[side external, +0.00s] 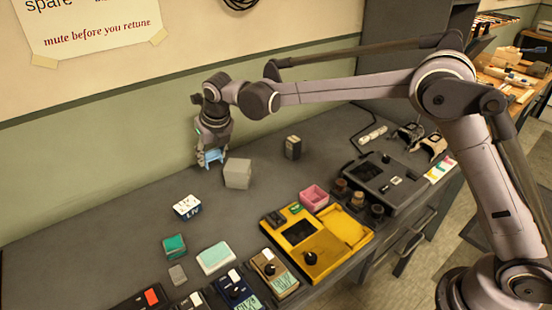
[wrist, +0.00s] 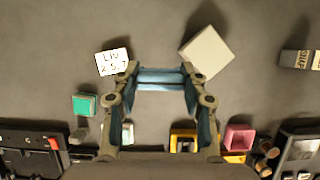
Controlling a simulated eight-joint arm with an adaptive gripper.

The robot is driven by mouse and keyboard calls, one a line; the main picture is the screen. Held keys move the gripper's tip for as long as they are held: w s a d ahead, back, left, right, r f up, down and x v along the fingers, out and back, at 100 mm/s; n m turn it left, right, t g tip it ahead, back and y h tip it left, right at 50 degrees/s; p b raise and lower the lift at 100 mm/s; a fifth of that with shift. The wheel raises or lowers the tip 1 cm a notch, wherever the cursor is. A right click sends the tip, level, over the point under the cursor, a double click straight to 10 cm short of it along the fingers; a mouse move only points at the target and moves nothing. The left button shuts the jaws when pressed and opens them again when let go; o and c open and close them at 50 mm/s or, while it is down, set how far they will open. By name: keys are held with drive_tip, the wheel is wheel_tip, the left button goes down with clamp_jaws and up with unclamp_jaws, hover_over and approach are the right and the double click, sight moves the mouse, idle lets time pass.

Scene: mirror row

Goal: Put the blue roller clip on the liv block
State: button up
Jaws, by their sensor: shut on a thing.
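The blue roller clip (side external: 212,156) is held between the fingers of my gripper (side external: 210,162), above the back part of the grey bench. In the wrist view, the light-blue clip (wrist: 161,79) spans the gap between the two fingertips of my gripper (wrist: 161,73), which is shut on it. The liv block (side external: 187,207) is a small block with a white, lettered top, on the bench in front of my gripper and to its left. It also shows in the wrist view (wrist: 113,62), just left of the left fingertip. Its top looks bare.
A plain grey block (side external: 237,173) stands close to the right of my gripper. A dark lettered block (side external: 293,147) is further right. A green box (side external: 174,246), a pale green box (side external: 215,257), a pink bin (side external: 314,197) and a yellow device (side external: 318,240) are nearer the front.

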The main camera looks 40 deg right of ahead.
drive_tip(key=a+f, duration=0.2)
drive_tip(key=a, duration=0.1)
drive_tip(key=a+f, duration=0.1)
drive_tip(key=a, duration=0.2)
drive_tip(key=w+a+f, duration=0.1)
drive_tip(key=a+f, duration=0.1)
drive_tip(key=a, duration=0.1)
drive_tip(key=shift+a+f, duration=0.2)
drive_tip(key=shift+f, duration=2.2)
drive_tip(key=shift+f, duration=0.1)
drive_tip(key=o, duration=0.9)
